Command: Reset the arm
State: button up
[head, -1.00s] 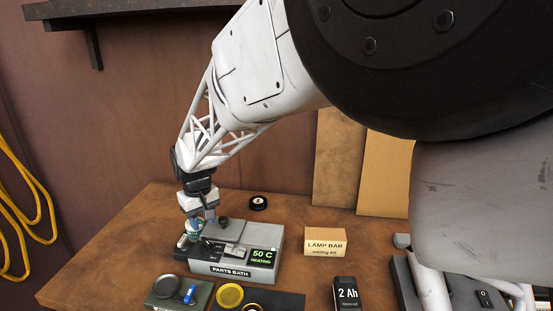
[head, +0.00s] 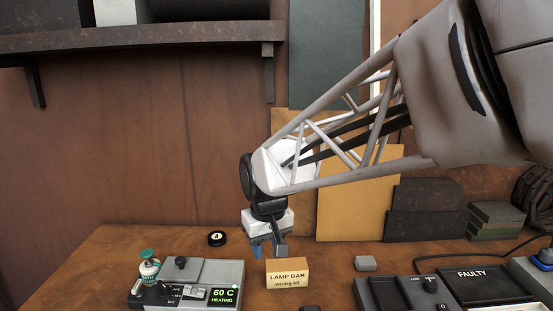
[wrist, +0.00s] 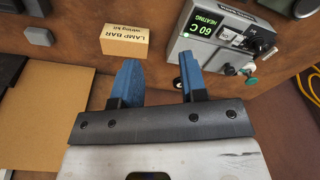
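My gripper (head: 267,245) hangs above the wooden bench, just behind the lamp bar box. In the wrist view my gripper (wrist: 159,82) shows two blue fingers spread apart with nothing between them. The tan lamp bar wiring kit box (head: 287,273) stands on the bench; it also shows in the wrist view (wrist: 125,40). The grey parts bath (head: 215,272) stands to the left of my gripper. Its green display reads 60 C HEATING. It also shows in the wrist view (wrist: 215,52). My arm reaches in from the upper right.
A small bottle with a green cap (head: 149,267) stands at the bath's left end. A black round cap (head: 217,238) lies behind the bath. A tray marked FAULTY (head: 480,284) is at the right.

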jog(key=s+d+m+t, duration=0.1)
jog(key=s+d+m, duration=0.4)
jog(key=s+d, duration=1.5)
jog(key=shift+d+f, duration=0.3)
jog(key=shift+o, duration=0.4)
jog(key=shift+h, duration=0.3)
